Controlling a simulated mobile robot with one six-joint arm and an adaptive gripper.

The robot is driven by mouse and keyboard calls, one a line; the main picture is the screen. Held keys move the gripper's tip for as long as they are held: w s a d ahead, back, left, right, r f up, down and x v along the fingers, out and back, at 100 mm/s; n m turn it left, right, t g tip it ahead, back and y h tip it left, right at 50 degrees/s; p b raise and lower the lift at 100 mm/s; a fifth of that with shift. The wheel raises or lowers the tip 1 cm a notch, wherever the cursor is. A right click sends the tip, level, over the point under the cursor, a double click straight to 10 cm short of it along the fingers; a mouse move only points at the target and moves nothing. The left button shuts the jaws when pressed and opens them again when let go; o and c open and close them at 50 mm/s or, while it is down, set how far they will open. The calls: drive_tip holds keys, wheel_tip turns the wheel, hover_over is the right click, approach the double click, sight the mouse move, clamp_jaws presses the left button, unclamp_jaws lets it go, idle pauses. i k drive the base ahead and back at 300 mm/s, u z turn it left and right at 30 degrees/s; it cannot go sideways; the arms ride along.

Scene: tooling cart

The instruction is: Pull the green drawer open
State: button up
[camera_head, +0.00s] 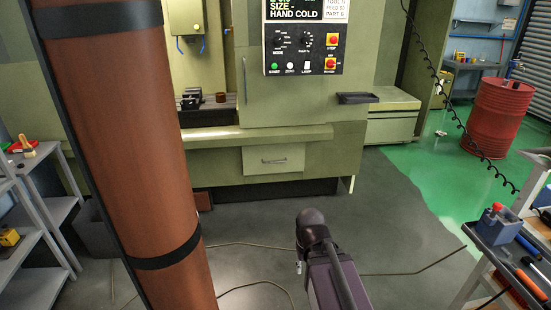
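The green drawer (273,159) is a pale olive-green front low in the middle of a large green machine. It looks shut, with its face about flush with the panel around it. A thin horizontal handle (273,161) sits across its middle. Part of my arm, purple-grey with a dark rounded end, rises from the bottom edge on the floor side of the drawer. It does not cover the drawer or its handle. I cannot make out my gripper's fingers in this view.
Open grey floor lies before the green machine (345,150), with thin cables (258,284) across it. A control panel (303,50) is above. Grey shelves (40,258) stand left. A tool cart (481,228) stands right, and a red barrel (497,118) farther back.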

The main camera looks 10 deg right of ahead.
sight(285, 157)
drive_tip(key=i, duration=1.1)
drive_tip(key=z, duration=0.3)
drive_tip(key=i, duration=1.5)
drive_tip(key=z, duration=0.25)
